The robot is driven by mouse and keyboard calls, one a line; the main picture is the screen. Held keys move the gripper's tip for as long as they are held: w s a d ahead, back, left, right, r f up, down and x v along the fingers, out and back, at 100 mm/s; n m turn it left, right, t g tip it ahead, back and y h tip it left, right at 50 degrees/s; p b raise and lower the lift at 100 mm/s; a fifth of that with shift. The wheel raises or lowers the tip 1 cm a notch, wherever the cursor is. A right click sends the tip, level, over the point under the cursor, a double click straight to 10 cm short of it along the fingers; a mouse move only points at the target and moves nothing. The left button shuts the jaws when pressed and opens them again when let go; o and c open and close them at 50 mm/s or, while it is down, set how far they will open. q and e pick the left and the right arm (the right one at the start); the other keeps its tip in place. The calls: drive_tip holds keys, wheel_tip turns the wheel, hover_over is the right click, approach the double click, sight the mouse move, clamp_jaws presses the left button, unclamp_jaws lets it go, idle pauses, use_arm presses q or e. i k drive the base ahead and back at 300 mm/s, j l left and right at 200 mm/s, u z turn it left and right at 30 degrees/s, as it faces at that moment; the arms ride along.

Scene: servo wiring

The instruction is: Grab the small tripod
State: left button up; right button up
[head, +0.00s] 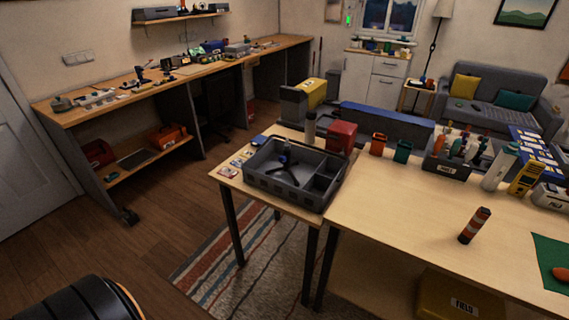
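A small dark tripod (283,170) appears to stand in the large compartment of a grey divided bin (285,192), its legs spread. Its upper part reaches near the level of the bin's far rim. Neither of my grippers is in view.
A red box (342,137) and a grey bottle (310,128) stand behind the bin. Cards (229,172) lie left of it. Wooden floor (160,215) is open to the left.

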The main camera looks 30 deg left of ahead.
sight(287, 165)
drive_tip(key=i+j+u, duration=0.15)
drive_tip(key=i+j, duration=0.15)
drive_tip(key=j, duration=0.25)
drive_tip(key=i+j+u, duration=0.1)
drive_tip(key=i+j, duration=0.2)
drive_tip(key=j, duration=0.15)
drive_tip(key=i+j+u, duration=0.15)
drive_tip(key=i+j, duration=0.2)
drive_tip(key=j, duration=0.15)
